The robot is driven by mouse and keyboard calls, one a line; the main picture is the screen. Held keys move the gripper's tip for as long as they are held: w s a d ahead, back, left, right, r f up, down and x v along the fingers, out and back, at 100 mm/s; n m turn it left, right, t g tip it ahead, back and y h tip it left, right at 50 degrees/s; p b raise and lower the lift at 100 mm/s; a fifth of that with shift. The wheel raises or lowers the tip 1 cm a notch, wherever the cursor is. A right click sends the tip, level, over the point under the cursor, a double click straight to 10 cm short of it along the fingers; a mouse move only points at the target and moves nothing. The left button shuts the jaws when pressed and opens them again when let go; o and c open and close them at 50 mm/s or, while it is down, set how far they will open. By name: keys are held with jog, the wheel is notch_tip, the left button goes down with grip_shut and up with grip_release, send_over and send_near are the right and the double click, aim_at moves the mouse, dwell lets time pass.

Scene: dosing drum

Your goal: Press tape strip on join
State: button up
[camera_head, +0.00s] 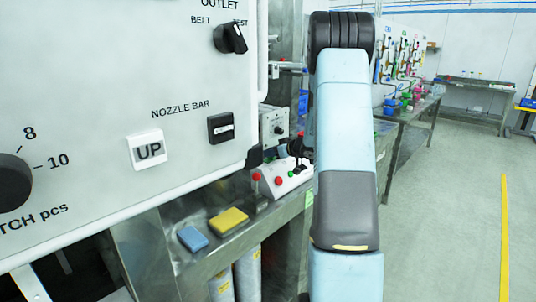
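I cannot make out a tape strip or a join in the head camera view. My light blue and dark grey arm rises through the middle of the picture and hides what is behind it. My gripper does not show clearly in this view. A large white control panel (95,110) fills the left side, close to me.
A metal bench (225,262) below the panel bears a blue block (192,239), a yellow block (230,221) and a white control box (283,179) with red buttons. More benches (404,125) stand behind my arm. The floor (455,215) on the right is clear.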

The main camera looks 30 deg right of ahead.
jog(key=v, duration=0.9)
jog(key=x, duration=0.5)
jog(key=shift+d+f, duration=0.35)
jog(key=shift+x, duration=2.6)
jog(key=shift+a, duration=0.15)
grip_shut()
